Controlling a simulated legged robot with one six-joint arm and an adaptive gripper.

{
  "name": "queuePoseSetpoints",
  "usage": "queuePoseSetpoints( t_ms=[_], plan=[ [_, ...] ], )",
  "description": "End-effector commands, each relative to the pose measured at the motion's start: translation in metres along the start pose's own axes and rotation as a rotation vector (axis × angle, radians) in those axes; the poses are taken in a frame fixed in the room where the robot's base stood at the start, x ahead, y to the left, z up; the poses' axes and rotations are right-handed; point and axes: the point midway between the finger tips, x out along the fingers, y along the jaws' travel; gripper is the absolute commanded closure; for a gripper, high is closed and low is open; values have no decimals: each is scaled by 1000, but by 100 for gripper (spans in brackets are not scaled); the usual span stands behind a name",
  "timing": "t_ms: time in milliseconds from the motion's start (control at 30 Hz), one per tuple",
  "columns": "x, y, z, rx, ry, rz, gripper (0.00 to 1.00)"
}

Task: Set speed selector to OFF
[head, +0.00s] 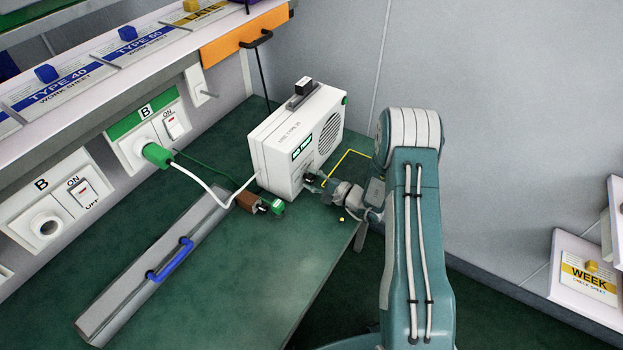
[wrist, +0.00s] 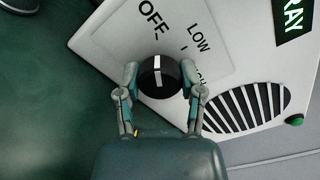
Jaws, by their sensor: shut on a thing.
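The speed selector is a round black knob (wrist: 160,77) with a white pointer line, on the front panel of the white unit (head: 278,143). In the wrist view the pointer runs nearly straight up the picture, toward the area by the OFF label (wrist: 153,17) and left of the LOW label (wrist: 198,38). I cannot tell exactly which mark it meets. A third label is partly hidden by the right finger. My gripper (wrist: 159,80) has one finger on each side of the knob and is shut on it. In the head view my gripper (head: 316,183) is at the unit's lower front, and the knob is mostly hidden.
The unit stands on a green bench (head: 262,300) near its right edge. A white cable with a green plug (head: 157,154) runs to the wall socket. A brown and green connector (head: 259,204) and a grey bar with a blue handle (head: 150,265) lie left of my arm.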

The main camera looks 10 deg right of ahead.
Motion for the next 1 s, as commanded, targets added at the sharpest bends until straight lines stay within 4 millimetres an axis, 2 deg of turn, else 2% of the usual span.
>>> queuePoseSetpoints(
  t_ms=[367, 400, 467, 867, 1000],
  plan=[
    [0, 2, 0, -4, 1, 5, 98],
    [0, 2, 0, -4, 1, 5, 41],
    [0, 2, 0, -4, 0, 5, 15],
    [-1, 1, 0, -4, 0, 2, 15],
    [-13, 0, -1, -4, 3, -1, 15]
  ],
)
